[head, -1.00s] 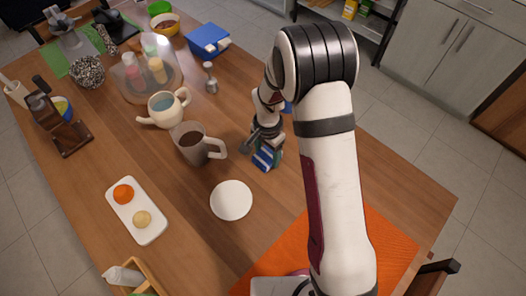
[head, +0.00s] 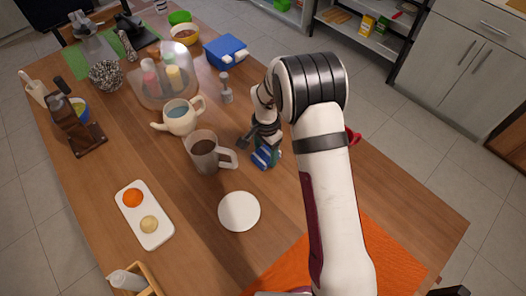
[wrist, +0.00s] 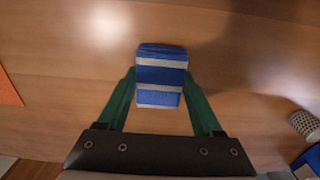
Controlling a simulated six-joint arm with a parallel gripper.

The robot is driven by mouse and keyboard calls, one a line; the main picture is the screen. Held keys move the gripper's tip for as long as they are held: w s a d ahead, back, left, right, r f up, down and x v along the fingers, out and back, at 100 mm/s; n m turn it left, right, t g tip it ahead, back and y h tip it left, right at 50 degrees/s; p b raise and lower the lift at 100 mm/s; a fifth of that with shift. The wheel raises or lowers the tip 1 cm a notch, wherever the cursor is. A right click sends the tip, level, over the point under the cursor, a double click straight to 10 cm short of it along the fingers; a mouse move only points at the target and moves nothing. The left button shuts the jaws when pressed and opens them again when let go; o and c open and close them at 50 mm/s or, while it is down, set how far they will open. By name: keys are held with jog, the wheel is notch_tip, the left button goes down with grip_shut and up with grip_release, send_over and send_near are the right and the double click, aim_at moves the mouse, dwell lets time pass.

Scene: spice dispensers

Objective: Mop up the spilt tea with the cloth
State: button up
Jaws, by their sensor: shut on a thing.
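The cloth is a folded blue and white striped block (wrist: 160,73) in the wrist view. It also shows low over the wooden table in the head view (head: 262,158). My gripper (wrist: 160,90) is shut on it, with a green finger on each side. In the head view my gripper (head: 266,146) is just right of the grey mug of dark drink (head: 203,154), near its handle. I cannot tell whether the cloth touches the table. I cannot make out the spilt tea in either view; my arm hides part of the table.
A white round plate (head: 239,211) lies in front of the mug. A cream two-handled cup (head: 180,118), a metal-topped shaker (head: 225,88) and a blue box (head: 226,51) stand behind. A white tray (head: 155,238) is at left. An orange mat (head: 388,250) lies at right front.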

aim_at(287, 168)
jog(key=shift+s+d, duration=0.5)
jog(key=shift+d, duration=0.55)
jog(key=shift+s+d, duration=0.45)
jog(key=shift+d, duration=0.6)
jog(key=shift+s+d, duration=0.5)
jog(key=shift+d, duration=0.55)
jog(key=shift+w+a, duration=2.75)
jog(key=shift+a, duration=0.05)
jog(key=shift+w+a+r, duration=0.1)
jog(key=shift+w+a, duration=0.05)
jog(key=shift+r, duration=3.95)
